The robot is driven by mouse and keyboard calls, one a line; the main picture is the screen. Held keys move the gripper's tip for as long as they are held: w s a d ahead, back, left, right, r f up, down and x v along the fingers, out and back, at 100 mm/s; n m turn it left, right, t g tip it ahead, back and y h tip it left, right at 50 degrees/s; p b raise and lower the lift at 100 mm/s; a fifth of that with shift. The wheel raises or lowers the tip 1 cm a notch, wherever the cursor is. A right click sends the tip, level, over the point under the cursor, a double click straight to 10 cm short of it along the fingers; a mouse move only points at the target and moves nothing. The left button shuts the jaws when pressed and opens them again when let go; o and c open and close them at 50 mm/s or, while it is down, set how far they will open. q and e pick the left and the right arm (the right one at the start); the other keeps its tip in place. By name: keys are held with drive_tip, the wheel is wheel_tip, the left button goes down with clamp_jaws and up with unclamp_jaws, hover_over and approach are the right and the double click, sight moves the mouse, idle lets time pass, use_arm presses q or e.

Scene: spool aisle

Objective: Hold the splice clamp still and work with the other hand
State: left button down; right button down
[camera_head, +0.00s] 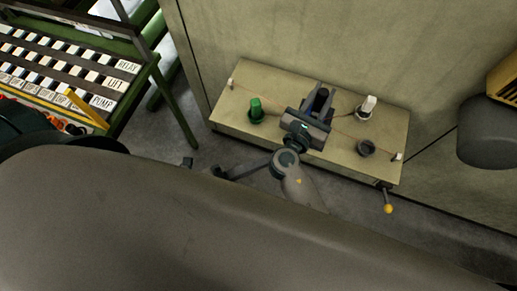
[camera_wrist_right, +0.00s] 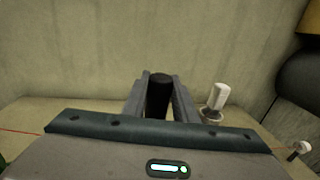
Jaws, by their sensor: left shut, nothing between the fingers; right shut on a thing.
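My right gripper (camera_head: 319,95) is over the middle of a pale bench box. Its fingers are shut on a dark upright piece, which I take as the splice clamp (camera_wrist_right: 159,95); it stands between the fingers in the right wrist view. The gripper body hides its lower part. A green knob (camera_head: 256,109) stands left of the gripper, and a white-topped knob (camera_head: 368,106) stands right of it; the white one also shows in the right wrist view (camera_wrist_right: 217,98).
The bench box (camera_head: 235,122) has small white-topped posts at both ends, a thin reddish line along its top, a dark round cup (camera_head: 366,148) and a yellow-knobbed lever (camera_head: 388,208) in front. A green-framed label panel (camera_head: 75,65) stands left. A wall closes the back.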

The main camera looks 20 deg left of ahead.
drive_tip(key=shift+s+f, duration=0.1)
drive_tip(key=shift+f, duration=0.15)
drive_tip(key=c, duration=1.4)
unclamp_jaws()
drive_tip(key=shift+o, duration=0.2)
drive_tip(key=shift+r, duration=0.15)
drive_tip(key=s+a, duration=0.1)
drive_tip(key=s, duration=1)
drive_tip(key=shift+s+a, duration=0.35)
drive_tip(key=shift+a, duration=0.05)
drive_tip(key=shift+s, duration=0.15)
